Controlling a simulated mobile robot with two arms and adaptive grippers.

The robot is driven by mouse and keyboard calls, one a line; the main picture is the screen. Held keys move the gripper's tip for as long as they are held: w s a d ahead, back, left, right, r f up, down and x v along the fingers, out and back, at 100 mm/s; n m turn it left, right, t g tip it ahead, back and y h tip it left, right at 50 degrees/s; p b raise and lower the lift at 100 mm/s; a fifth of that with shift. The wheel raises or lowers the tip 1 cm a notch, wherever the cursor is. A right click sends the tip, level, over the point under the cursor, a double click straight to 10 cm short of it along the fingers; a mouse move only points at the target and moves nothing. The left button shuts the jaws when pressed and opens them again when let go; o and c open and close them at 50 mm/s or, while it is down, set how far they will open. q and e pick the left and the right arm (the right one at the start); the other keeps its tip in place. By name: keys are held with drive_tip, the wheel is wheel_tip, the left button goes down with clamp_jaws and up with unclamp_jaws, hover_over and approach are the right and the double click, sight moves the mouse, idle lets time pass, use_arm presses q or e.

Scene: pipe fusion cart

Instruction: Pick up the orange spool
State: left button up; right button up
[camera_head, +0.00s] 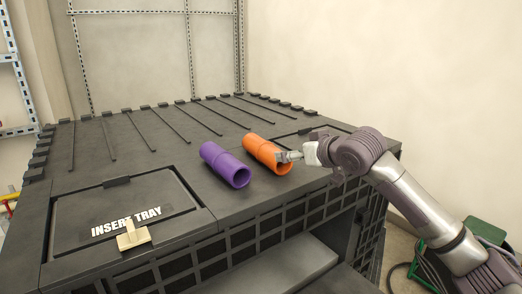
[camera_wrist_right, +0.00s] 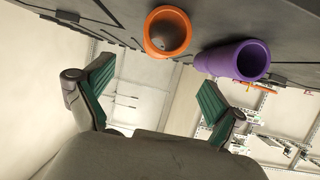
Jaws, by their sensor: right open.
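The orange spool (camera_head: 267,154) is a hollow tube lying on the dark cart top, right of the purple spool (camera_head: 224,164). My right gripper (camera_head: 283,157) is at the near end of the orange spool; I cannot tell whether it touches. In the right wrist view the orange spool (camera_wrist_right: 167,32) shows its open end beyond the fingers, with the purple spool (camera_wrist_right: 235,60) beside it. The right gripper (camera_wrist_right: 158,97) is open, with green finger pads apart and nothing between them. My left gripper is not in view.
The cart top (camera_head: 95,160) has long grooves with small tabs at the back. An insert tray lid (camera_head: 80,205) with a beige handle (camera_head: 132,236) is at the front left. A grey step (camera_head: 285,270) juts out below the front edge. A green box (camera_head: 488,232) stands at lower right.

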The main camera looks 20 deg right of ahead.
sight(273, 155)
drive_tip(key=p+x, duration=0.1)
drive_tip(key=x, duration=0.5)
drive_tip(key=shift+w+a+f, duration=0.1)
drive_tip(key=shift+w+a, duration=0.1)
drive_tip(key=shift+w+a+f+p, duration=0.1)
drive_tip(key=shift+w+f+p, duration=0.15)
drive_tip(key=shift+w+p, duration=0.15)
drive_tip(key=p+x, duration=0.1)
drive_tip(key=x, duration=0.2)
drive_tip(key=shift+w+f, duration=0.15)
drive_tip(key=shift+f, duration=0.15)
drive_tip(key=shift+w+a+f, duration=0.15)
drive_tip(key=shift+w+f, duration=0.1)
drive_tip(key=shift+w, duration=0.25)
drive_tip(key=shift+s, duration=0.1)
drive_tip(key=shift+c, duration=1.9)
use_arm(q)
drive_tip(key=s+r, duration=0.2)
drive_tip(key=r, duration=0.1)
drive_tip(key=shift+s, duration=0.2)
use_arm(e)
drive_tip(key=c, duration=1)
